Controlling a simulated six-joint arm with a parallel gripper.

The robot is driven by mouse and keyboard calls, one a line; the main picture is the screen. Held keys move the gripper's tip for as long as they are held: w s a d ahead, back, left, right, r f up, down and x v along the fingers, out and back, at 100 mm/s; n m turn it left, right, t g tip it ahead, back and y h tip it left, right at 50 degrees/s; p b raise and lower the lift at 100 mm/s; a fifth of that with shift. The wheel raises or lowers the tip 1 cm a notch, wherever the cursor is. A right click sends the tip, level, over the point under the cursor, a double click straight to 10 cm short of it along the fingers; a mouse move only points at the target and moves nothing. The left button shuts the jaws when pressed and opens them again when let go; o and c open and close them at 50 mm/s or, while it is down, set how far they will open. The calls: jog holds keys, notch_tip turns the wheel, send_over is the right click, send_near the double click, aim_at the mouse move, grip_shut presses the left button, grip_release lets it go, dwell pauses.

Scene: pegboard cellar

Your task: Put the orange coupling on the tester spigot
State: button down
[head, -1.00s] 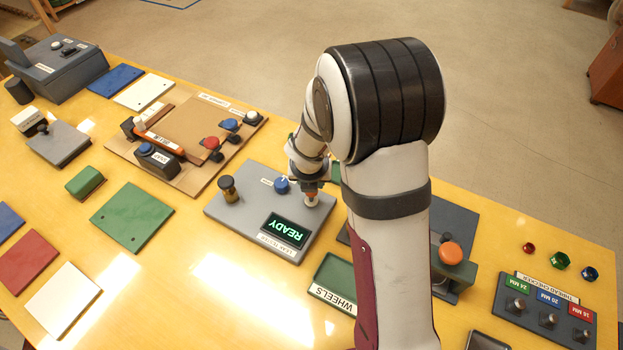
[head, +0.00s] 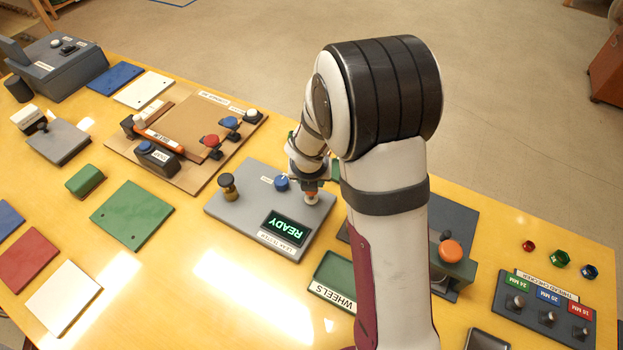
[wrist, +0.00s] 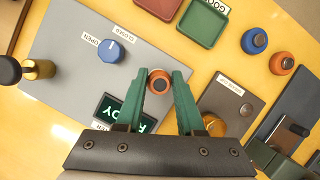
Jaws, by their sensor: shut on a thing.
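The grey leak tester (head: 240,213) lies on the yellow bench, with a lit READY display (head: 286,230), a blue knob (head: 281,183) and a brass post (head: 228,186). My gripper (wrist: 165,78) is shut on the orange coupling (wrist: 160,83), a short ring with a dark centre, over the tester's right part. In the head view the coupling (head: 311,193) shows just below my gripper, above a pale stub (head: 312,201) that looks like the spigot. The two look in line, but I cannot tell whether the coupling is seated or just above it.
A green WHEELS tray (head: 332,276) stands just in front of the tester. A unit with an orange button (head: 451,252) and the thread checker (head: 540,308) are to the right. My arm hides part of the bench between.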

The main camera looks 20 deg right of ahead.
jog(key=shift+f, duration=1.45)
dwell(1.3)
jog(key=shift+c, duration=0.2)
grip_release()
dwell(0.3)
jog(key=shift+r, duration=3.8)
